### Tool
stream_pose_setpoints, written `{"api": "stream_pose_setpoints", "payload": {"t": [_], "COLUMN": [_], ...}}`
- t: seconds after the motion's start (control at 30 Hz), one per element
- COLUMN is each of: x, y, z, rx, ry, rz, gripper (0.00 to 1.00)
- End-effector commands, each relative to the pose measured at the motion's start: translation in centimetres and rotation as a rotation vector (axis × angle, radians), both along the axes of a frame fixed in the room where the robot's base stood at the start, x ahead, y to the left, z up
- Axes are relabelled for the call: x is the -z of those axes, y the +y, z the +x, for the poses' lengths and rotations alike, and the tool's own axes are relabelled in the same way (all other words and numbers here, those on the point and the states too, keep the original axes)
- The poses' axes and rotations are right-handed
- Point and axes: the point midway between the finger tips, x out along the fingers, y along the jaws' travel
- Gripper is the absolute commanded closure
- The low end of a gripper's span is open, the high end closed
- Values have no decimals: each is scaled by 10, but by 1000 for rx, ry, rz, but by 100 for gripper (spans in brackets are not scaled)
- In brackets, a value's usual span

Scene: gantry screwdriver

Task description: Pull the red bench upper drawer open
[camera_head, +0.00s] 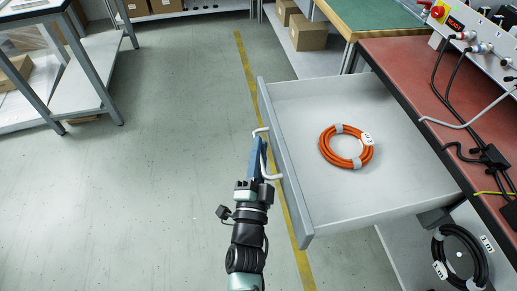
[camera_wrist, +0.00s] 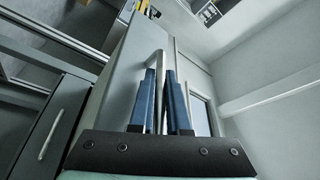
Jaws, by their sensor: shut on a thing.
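The upper drawer (camera_head: 305,195) of the red bench (camera_head: 425,75) stands well out from the bench front in the head view. Its grey front panel faces left and carries a pale bar handle (camera_head: 271,177). My gripper (camera_head: 259,148) is at that handle, its blue fingers shut on the bar. In the wrist view, the handle (camera_wrist: 159,62) rises between the two blue fingers of my gripper (camera_wrist: 160,90). The part of the bar between the fingers is partly hidden.
An orange cable coil (camera_head: 345,147) lies in the drawer. A black coil (camera_head: 460,255) is lower, below the bench top. Cables cross the red top. A green-topped bench (camera_head: 370,15) stands behind, a grey shelf table (camera_head: 90,75) at left. The floor (camera_head: 180,150) left of the drawer is clear.

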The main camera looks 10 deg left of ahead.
Motion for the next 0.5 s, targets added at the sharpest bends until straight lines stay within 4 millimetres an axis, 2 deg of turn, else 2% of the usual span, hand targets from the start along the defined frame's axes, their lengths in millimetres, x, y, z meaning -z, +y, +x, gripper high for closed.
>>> {"api": "stream_pose_setpoints", "payload": {"t": [0.27,0.3,0.43,0.47,0.5], "x": [1,1,1,1,1], "y": [0,0,0,0,0], "z": [0,0,0,0,0], "rx": [0,0,-1,-1,0], "ry": [4,4,3,3,2], "rz": [1,1,0,0,0], "gripper": [100,83,60,55,55]}}
